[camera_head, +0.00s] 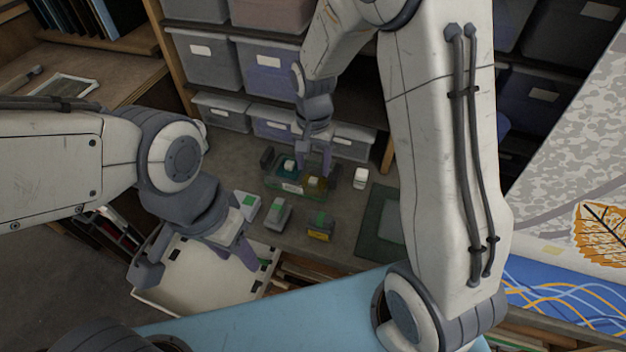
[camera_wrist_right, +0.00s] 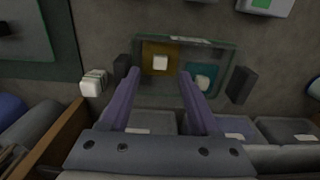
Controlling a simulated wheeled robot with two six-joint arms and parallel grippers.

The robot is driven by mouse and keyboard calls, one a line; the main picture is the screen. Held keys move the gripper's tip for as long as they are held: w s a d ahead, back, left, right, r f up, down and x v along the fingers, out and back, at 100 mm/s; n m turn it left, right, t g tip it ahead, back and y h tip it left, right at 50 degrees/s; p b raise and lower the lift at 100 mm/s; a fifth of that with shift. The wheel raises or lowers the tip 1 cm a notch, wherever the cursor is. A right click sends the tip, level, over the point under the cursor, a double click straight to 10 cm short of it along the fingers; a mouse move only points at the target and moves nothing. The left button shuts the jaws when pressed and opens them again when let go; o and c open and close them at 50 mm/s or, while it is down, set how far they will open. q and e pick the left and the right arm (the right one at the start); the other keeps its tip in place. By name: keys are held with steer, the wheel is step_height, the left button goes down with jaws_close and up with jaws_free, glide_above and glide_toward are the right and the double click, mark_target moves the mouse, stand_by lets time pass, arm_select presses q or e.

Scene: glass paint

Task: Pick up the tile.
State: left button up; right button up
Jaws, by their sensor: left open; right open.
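A shallow clear glass tray (camera_head: 291,188) stands on the grey worktop and holds two square coloured tiles. The teal tile (camera_head: 283,171) is on the left and the amber tile (camera_head: 318,192) on the right, each with a small white block on it. In the right wrist view the amber tile (camera_wrist_right: 150,68) is left and the teal tile (camera_wrist_right: 211,84) right. My right gripper (camera_head: 315,170) is open over the tray; its purple fingers (camera_wrist_right: 157,73) look empty. My left gripper (camera_head: 196,272) is open and empty above a white tray (camera_head: 185,293).
A white block (camera_head: 361,178) and a dark green mat (camera_head: 381,225) lie to the right. Storage bins (camera_head: 278,75) fill the shelves behind.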

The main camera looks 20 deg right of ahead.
mark_target(313, 180)
steer(key=shift+s+f+p, duration=0.1)
steer(key=shift+f+p, duration=0.2)
steer(key=shift+f, duration=0.05)
step_height(313, 180, down, 3)
steer(key=shift+f+p, duration=0.2)
steer(key=shift+p, duration=0.5)
steer(key=shift+f, duration=0.45)
jaws_close()
